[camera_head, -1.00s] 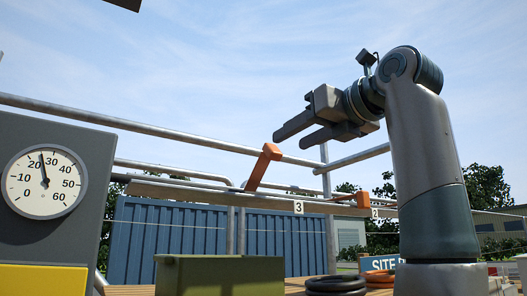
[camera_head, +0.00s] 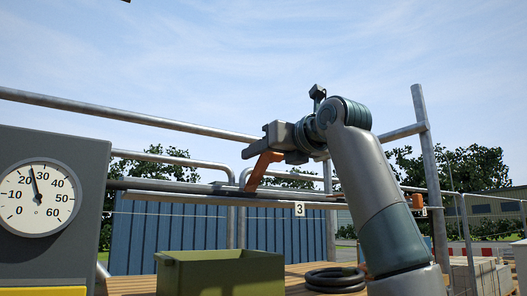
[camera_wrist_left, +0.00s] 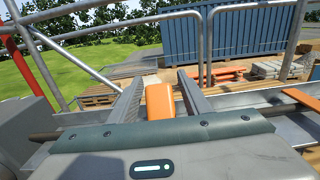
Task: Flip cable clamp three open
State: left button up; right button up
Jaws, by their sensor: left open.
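The orange clamp lever (camera_head: 261,171) stands tilted up from the rail, just left of the white label "3" (camera_head: 299,209). My left gripper (camera_head: 264,146) is at the lever's upper end in the head view and hides part of it. In the left wrist view, the gripper (camera_wrist_left: 160,95) is open, with one finger on each side of the orange lever (camera_wrist_left: 160,101). Gaps show between the lever and both fingers. My right gripper is not in view.
Another orange clamp (camera_head: 417,201) sits farther right along the rail. A galvanised pipe (camera_head: 130,117) runs behind the gripper. A gauge panel (camera_head: 50,256) stands at left. A green box (camera_head: 220,274) and black coiled hose (camera_head: 335,279) are on the wooden surface below.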

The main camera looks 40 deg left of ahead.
pick_arm(q)
grip_shut()
dwell(1.4)
